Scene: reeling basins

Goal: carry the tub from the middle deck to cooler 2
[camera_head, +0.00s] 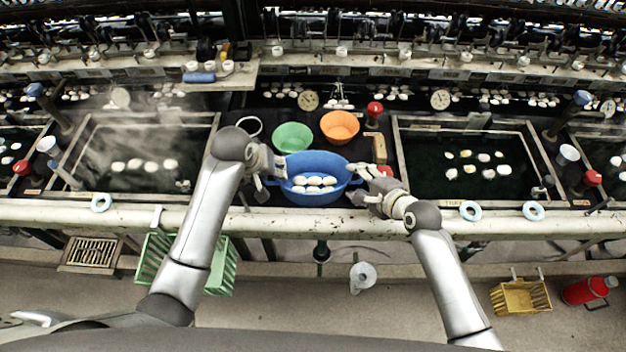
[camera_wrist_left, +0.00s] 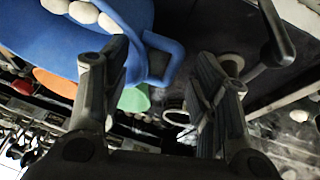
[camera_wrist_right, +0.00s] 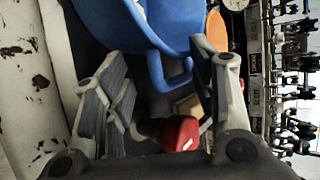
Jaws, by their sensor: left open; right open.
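The blue tub (camera_head: 316,164) stands on the dark middle deck (camera_head: 262,194) between two basins, with several white cocoons (camera_head: 314,184) inside. My left gripper (camera_head: 272,170) is open at the tub's left handle. The left wrist view shows that handle (camera_wrist_left: 162,58) between the spread fingers. My right gripper (camera_head: 366,182) is open at the tub's right side. The right wrist view shows the right handle (camera_wrist_right: 172,78) between its spread fingers. I cannot tell which thing is cooler 2.
A green bowl (camera_head: 292,138) and an orange bowl (camera_head: 340,126) stand behind the tub. A red-topped object (camera_wrist_right: 180,133) is close to my right gripper. Dark water basins with cocoons lie left (camera_head: 100,122) and right (camera_head: 404,150). A pale rail (camera_head: 330,224) runs along the front.

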